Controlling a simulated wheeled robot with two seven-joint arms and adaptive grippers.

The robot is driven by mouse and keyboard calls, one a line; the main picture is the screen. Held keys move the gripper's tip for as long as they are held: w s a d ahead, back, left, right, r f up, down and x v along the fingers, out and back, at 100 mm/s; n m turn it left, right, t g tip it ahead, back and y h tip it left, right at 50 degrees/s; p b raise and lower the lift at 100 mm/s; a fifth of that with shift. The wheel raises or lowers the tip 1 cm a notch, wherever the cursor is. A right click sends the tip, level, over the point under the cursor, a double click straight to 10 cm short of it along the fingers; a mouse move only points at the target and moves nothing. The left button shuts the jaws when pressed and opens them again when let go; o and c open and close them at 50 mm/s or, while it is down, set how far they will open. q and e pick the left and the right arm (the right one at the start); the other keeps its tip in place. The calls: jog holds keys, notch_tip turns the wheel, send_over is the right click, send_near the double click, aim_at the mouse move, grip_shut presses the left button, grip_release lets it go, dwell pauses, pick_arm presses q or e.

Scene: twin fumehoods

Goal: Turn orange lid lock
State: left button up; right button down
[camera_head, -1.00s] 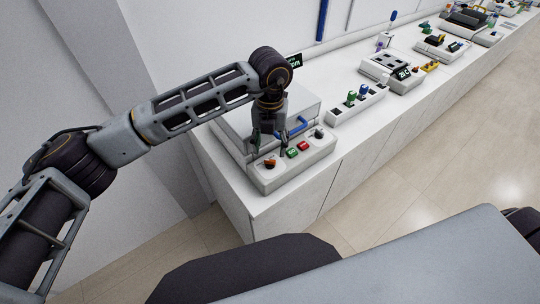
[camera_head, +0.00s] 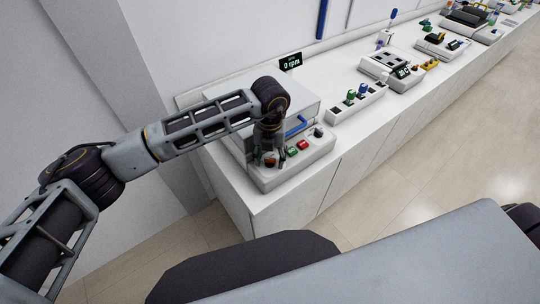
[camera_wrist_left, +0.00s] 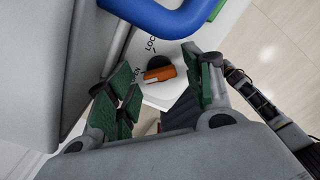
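The orange lid lock (camera_wrist_left: 160,74) is a small knob on a dark round base, seen in the left wrist view between my left gripper's green-padded fingers. Lettering reading "LOCK" and a partly covered word ending in "EN" lies beside it. In the head view the orange knob (camera_head: 270,162) is at the left end of the machine's (camera_head: 290,173) front panel. My left gripper (camera_wrist_left: 165,90) is open around the knob, with gaps on both sides in the wrist view; its depth relative to the knob is hard to tell. My right gripper is not in view.
A blue handle (camera_head: 299,126) is on the machine's lid, close to my left gripper. Green (camera_head: 292,151) and red (camera_head: 303,145) buttons and a dark knob (camera_head: 318,132) share the panel. A rack with coloured caps (camera_head: 356,103) stands to the right on the bench.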

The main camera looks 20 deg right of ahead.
pick_arm(q)
jog(key=c, duration=0.8)
